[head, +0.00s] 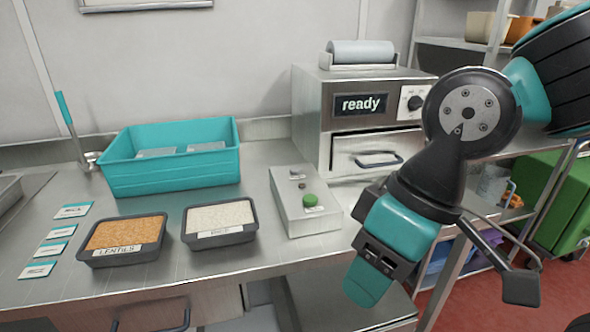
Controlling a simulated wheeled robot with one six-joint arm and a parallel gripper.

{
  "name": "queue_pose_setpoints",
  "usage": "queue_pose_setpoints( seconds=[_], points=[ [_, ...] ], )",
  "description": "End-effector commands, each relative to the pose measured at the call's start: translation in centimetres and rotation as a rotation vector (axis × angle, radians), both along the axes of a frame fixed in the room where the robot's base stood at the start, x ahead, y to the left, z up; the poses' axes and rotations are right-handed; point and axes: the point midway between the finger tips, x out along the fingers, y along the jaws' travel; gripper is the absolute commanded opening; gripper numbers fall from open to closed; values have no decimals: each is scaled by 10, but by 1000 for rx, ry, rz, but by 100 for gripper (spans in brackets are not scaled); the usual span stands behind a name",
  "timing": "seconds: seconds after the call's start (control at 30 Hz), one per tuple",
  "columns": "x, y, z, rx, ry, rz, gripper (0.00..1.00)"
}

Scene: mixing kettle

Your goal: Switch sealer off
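The sealer (312,125) is a steel box at the back of the counter, with a lit display (361,104) reading "ready". A black knob (416,103) sits on a pale panel right of the display, partly beside my arm. Below is a front drawer (375,150) with a dark handle. A roll (361,52) lies on top. My gripper (368,283) hangs in front of and below the sealer, at the counter's front right edge, pointing down. It touches no part of the sealer. One teal fingertip shows; the gap between the fingers is hidden, so I cannot tell its opening.
A teal tub (172,158), a lentils tray (126,239), a rice tray (219,220) and several labels (54,231) are on the left. A green bin (550,200) and shelves stand right.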

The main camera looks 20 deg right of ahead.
Motion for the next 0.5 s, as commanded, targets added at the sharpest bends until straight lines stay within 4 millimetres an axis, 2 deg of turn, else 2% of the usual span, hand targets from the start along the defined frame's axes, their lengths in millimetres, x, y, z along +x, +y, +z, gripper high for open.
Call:
queue_pose_setpoints(
  seconds=[0.03, 0.13, 0.17, 0.5],
  points=[
    [0, 0, 0, 0, 0, 0, 26],
    [0, 0, 0, 0, 0, 0, 4],
    [0, 0, 0, 0, 0, 0, 0],
    [0, 0, 0, 0, 0, 0, 0]
  ],
)
